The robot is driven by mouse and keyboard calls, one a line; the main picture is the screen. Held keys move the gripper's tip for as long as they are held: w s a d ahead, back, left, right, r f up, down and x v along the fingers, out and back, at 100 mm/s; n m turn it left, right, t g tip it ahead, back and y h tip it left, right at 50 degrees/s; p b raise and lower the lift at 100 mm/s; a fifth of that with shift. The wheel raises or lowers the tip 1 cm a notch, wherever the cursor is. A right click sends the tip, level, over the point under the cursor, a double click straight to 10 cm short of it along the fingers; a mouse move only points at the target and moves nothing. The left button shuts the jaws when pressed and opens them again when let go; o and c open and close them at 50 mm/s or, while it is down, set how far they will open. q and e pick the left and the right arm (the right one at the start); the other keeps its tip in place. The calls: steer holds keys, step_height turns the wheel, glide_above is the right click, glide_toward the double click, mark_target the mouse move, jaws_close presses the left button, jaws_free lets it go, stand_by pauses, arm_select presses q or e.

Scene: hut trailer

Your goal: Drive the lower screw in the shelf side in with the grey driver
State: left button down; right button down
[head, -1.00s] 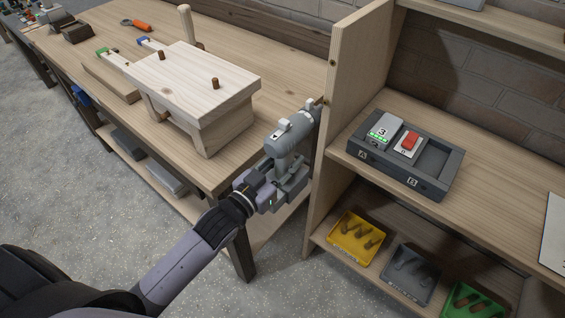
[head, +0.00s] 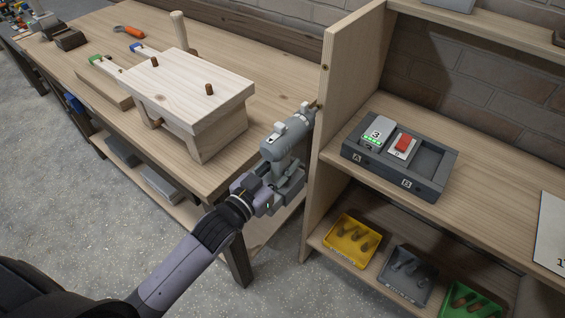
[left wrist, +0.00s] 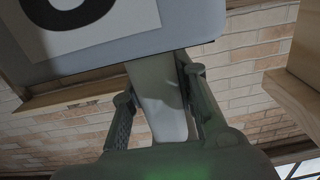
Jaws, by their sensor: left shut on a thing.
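The grey driver (head: 282,143) is in my left gripper (head: 284,186), which is shut on its handle. The driver's nose points up and right at the front edge of the shelf side (head: 347,85). Its tip is at or very close to the wood; I cannot tell if it touches the lower screw, which the nose mostly hides. A small dark spot higher on the shelf side (head: 325,67) looks like the upper screw. In the left wrist view the fingers stand on both sides of the grey handle (left wrist: 158,95), with the labelled driver base above. My right gripper is out of view.
The workbench (head: 95,48) with a wooden block stand (head: 185,85) is left of the driver. On the shelf are a dark charger tray (head: 432,160) with a grey battery and a red-topped one. Yellow (head: 350,240), grey (head: 408,275) and green (head: 470,302) bins sit below.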

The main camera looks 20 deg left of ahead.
arm_select(q)
steer(key=shift+w+d+r, duration=0.15)
steer(key=shift+w+r, duration=0.05)
steer(key=shift+w, duration=0.2)
steer(key=shift+w+d, duration=0.2)
steer(key=shift+w, duration=0.35)
stand_by(1.0)
steer(key=shift+s+r, duration=0.1)
steer(key=shift+s+a+p, duration=0.2)
steer(key=shift+s+p, duration=0.3)
steer(key=shift+p, duration=0.15)
steer(key=shift+p+v, duration=0.3)
steer(key=shift+v, duration=0.55)
steer(key=s+a+p, duration=0.1)
steer(key=a, duration=0.7)
steer(key=shift+s, duration=0.2)
